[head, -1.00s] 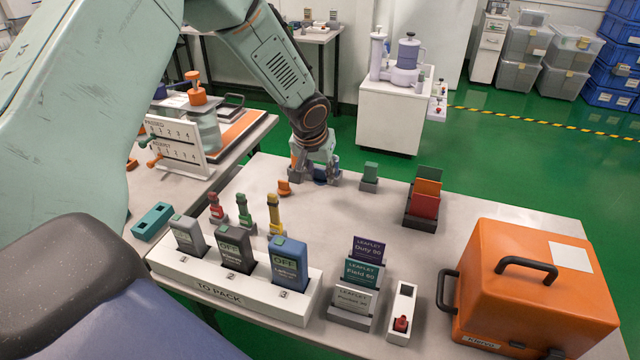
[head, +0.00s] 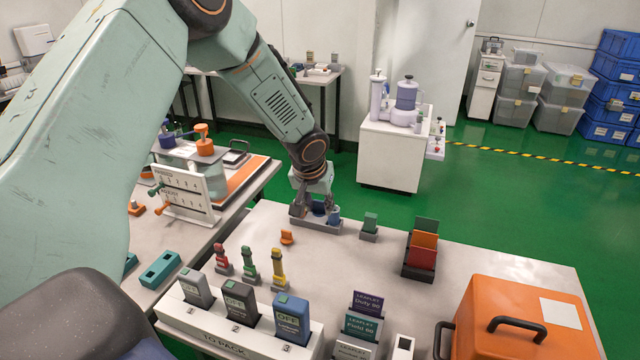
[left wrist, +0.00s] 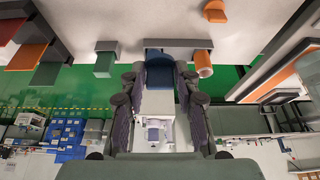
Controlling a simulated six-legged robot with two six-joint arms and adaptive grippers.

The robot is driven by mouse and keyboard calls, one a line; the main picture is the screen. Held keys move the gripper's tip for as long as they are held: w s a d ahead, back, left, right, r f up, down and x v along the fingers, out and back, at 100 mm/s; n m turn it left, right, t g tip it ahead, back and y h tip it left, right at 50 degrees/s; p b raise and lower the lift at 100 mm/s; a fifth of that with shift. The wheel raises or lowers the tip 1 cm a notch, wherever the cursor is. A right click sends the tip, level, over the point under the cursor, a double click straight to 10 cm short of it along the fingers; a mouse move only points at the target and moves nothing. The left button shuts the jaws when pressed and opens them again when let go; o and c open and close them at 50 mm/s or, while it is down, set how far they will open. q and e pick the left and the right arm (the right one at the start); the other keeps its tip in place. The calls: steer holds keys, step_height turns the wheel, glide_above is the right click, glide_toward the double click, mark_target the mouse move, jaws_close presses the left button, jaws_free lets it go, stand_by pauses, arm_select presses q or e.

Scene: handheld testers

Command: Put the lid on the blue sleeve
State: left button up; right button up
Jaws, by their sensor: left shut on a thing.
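My left gripper (head: 318,212) is at the far edge of the table, low at a small grey stand (head: 322,226). In the left wrist view my left gripper (left wrist: 160,95) is shut on a dark blue piece (left wrist: 159,74). The piece is at the grey stand; I cannot tell whether it is the lid or a sleeve, or whether it is clear of the stand. A white-and-orange cylinder (left wrist: 203,62) is beside it. A blue device (head: 292,318) marked OFF stands in slot 3 of the white TO PACK rack (head: 215,338). My right gripper is not in view.
A green block (head: 370,222) on a grey base stands right of my gripper. Red, green and yellow small pieces (head: 249,262) stand behind the rack. Leaflet holders (head: 362,325) and an orange case (head: 520,325) are nearer. The table's middle is clear.

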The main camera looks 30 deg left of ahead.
arm_select(q)
steer(key=w+a+p, duration=0.1)
steer(key=w+p, duration=0.1)
steer(key=w, duration=0.6)
steer(key=shift+w+r+m, duration=0.3)
steer(key=shift+w+r, duration=0.1)
steer(key=shift+f, duration=0.1)
steer(key=shift+f+b, duration=1.85)
steer(key=shift+f, duration=0.5)
steer(key=shift+p, duration=0.4)
steer(key=shift+f, duration=0.4)
stand_by(0.9)
